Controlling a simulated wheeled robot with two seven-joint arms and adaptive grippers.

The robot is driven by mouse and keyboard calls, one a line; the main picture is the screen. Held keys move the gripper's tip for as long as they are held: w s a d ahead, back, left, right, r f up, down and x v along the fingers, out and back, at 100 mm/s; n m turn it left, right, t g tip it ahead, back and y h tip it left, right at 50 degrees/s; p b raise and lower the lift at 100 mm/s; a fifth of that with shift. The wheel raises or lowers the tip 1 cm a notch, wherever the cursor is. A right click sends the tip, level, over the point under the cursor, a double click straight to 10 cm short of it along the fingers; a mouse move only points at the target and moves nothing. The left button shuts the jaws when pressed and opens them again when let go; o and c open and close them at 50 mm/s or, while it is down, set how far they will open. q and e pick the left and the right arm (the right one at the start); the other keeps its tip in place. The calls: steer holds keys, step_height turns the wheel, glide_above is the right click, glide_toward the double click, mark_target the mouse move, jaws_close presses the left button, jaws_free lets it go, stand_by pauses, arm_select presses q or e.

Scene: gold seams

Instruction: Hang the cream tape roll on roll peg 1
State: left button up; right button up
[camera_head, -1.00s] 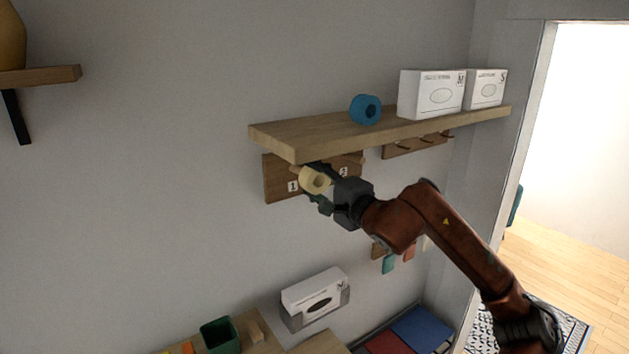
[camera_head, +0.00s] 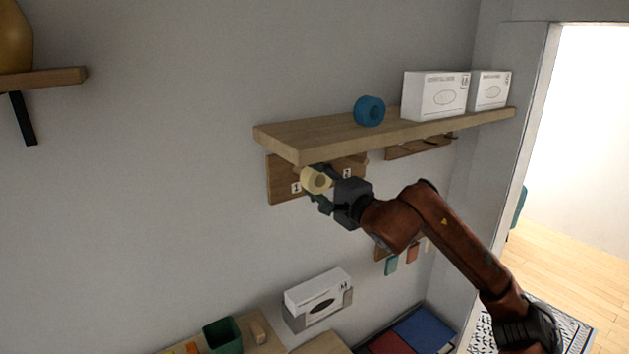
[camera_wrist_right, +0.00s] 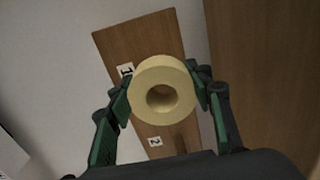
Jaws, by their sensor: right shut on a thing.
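The cream tape roll (camera_head: 317,180) is held in front of the wooden peg board (camera_head: 279,183) under the shelf, near label 1. My right gripper (camera_head: 320,184) is shut on it. In the right wrist view the roll (camera_wrist_right: 163,90) sits between the green-padded fingers (camera_wrist_right: 162,92), its hole facing the camera. The board (camera_wrist_right: 126,42) lies behind it with labels 1 (camera_wrist_right: 125,71) and 2 (camera_wrist_right: 155,141). A dark peg shows beside label 2. Roll peg 1 is mostly hidden by the roll, and I cannot tell whether it is in the hole. My left gripper is not in view.
The wooden shelf (camera_head: 285,139) juts out just above the gripper. On it stand a blue tape roll (camera_head: 369,111) and two white boxes (camera_head: 434,95). Another hook rail (camera_head: 420,147) is to the right. A white box in a holder (camera_head: 318,294) is on the wall below.

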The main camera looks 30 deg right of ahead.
mark_target(294, 170)
steer(key=shift+w+a, duration=0.2)
steer(key=shift+w, duration=0.9)
steer(key=shift+w+a, duration=0.15)
steer(key=shift+w, duration=0.95)
stand_by(1.5)
steer(key=shift+w+f, duration=0.35)
steer(key=shift+w, duration=0.4)
stand_by(0.5)
stand_by(1.0)
steer(key=o, duration=1.2)
steer(key=shift+o, duration=0.2)
steer(key=s, duration=0.3)
steer(key=s+d, duration=0.1)
steer(key=s, duration=0.6)
steer(key=shift+s+d, duration=0.25)
steer(key=shift+s, duration=0.75)
